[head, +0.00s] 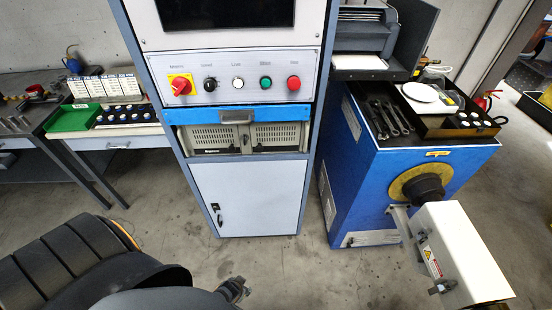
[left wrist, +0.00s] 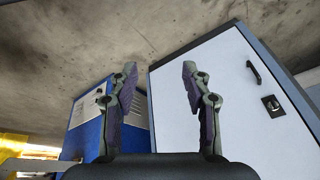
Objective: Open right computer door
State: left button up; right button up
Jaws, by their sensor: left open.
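The tall grey-blue cabinet has a recess under its blue panel (head: 235,116). My left gripper (head: 233,290) shows at the bottom of the head view, in front of and below the cabinet, partly hidden by my arm. In the left wrist view it (left wrist: 159,70) is open and empty, its fingers wide apart. The computer fronts are not visible there. My right gripper is in neither view.
The cabinet's white lower door (head: 248,192) is shut; its dark handle (left wrist: 253,72) shows in the wrist view. A blue machine (head: 350,190) stands at right, and a bench with a green tray (head: 72,120) at left. The floor before the cabinet is clear.

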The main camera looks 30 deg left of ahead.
pick_arm(q)
jog(key=w+d+r+t+b, duration=0.1)
jog(key=w+t+b, duration=0.25)
jog(key=w, duration=0.95)
jog(key=n+t+y+b, duration=0.7)
jog(key=t+y+b, duration=0.1)
jog(key=b, duration=0.6)
send_near(260, 150)
jog(key=p+x, duration=0.2)
jog(key=x, duration=0.7)
jog(key=shift+w+a, duration=0.1)
jog(key=shift+a, duration=0.1)
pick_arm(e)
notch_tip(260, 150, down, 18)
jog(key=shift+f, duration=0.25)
pick_arm(q)
jog(key=shift+c, duration=0.4)
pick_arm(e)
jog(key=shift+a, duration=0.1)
pick_arm(q)
grip_shut()
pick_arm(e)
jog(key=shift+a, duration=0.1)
